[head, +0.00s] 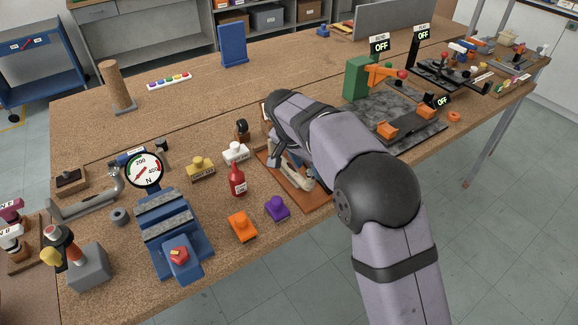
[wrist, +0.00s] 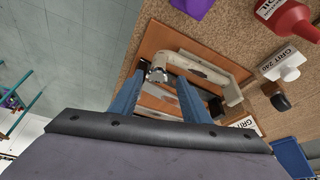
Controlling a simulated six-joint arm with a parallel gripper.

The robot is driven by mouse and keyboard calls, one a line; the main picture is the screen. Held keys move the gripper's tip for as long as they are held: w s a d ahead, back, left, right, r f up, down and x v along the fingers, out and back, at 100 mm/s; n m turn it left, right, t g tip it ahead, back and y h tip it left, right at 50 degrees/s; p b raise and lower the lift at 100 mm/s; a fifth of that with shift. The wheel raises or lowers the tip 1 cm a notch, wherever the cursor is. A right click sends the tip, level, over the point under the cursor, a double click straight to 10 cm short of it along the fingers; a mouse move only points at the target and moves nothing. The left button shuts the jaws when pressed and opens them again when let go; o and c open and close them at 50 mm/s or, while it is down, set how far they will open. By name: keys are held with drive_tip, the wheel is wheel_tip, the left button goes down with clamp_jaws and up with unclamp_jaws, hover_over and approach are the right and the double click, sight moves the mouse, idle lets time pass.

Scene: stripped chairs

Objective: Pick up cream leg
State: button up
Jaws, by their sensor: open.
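A wooden tray (wrist: 152,42) lies on the bench and also shows in the head view (head: 318,203). On it is a cream angled piece (wrist: 232,92), which looks like the cream leg; its small end shows in the head view (head: 304,179). Other pale and grey parts lie on the tray, partly hidden by my fingers. My gripper (wrist: 162,84) is over the tray with its two blue fingers apart and nothing clearly held between them. In the head view my arm hides most of the tray and gripper. I cannot tell whether the fingers touch any part.
A red bottle (head: 237,182), a white block (head: 236,152) marked GRIT, a purple block (head: 277,208) and an orange block (head: 242,226) stand left of the tray. A blue vise (head: 170,222) is farther left. A green-post fixture (head: 357,78) stands beyond my arm.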

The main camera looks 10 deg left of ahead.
sight(311, 174)
drive_tip(key=shift+p+x, duration=1.2)
drive_tip(key=shift+x, duration=1.4)
drive_tip(key=shift+s+d, duration=0.15)
drive_tip(key=shift+s, duration=0.1)
clamp_jaws()
